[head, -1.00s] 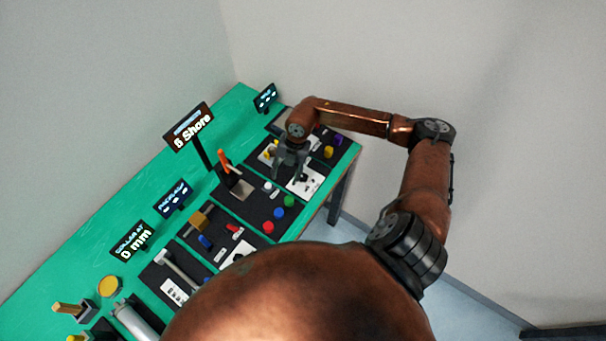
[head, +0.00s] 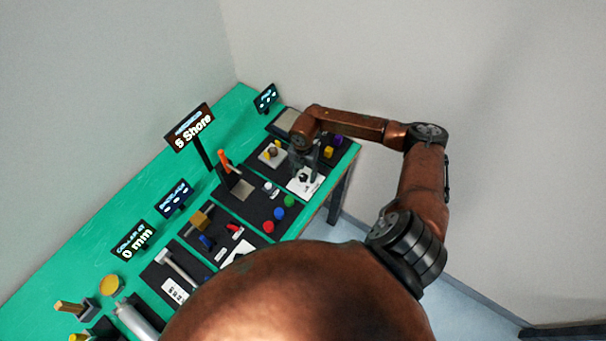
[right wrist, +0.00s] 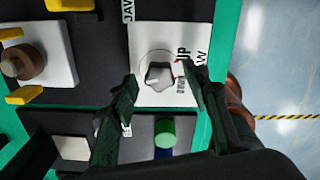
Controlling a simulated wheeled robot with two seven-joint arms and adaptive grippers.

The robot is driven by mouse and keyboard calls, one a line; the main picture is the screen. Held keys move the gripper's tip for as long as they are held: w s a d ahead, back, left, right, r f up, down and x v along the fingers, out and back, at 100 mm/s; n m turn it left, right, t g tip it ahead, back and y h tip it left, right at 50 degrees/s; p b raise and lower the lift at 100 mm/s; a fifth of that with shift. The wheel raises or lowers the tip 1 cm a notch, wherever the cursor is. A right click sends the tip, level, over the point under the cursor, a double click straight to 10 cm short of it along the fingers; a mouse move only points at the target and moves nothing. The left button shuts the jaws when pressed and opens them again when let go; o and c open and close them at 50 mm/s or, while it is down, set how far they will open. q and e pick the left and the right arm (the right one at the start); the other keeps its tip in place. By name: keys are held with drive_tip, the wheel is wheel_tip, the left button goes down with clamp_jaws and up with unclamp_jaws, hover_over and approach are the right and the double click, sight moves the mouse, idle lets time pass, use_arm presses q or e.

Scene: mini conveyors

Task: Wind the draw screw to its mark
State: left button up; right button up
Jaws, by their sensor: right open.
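A grey lobed knob (right wrist: 159,77) sits on a white plate (right wrist: 150,38) with partly hidden lettering that includes "UP" in the right wrist view. The white plate also shows in the head view (head: 318,186), at the right end of the bench. My right gripper (right wrist: 161,73) is open. Its two dark fingers stand on either side of the knob in the right wrist view, with gaps visible; whether they touch it I cannot tell. In the head view the right gripper (head: 305,172) hangs over this plate. My left gripper is not in view.
A brown round part (right wrist: 22,62) on another white plate lies left, with yellow blocks (right wrist: 25,95) beside it. On the green bench (head: 60,265) stand a "5 Shore" sign (head: 190,128) and an orange-handled lever (head: 225,162).

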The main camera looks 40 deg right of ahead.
drive_tip(key=shift+c, duration=0.2)
drive_tip(key=c, duration=1.1)
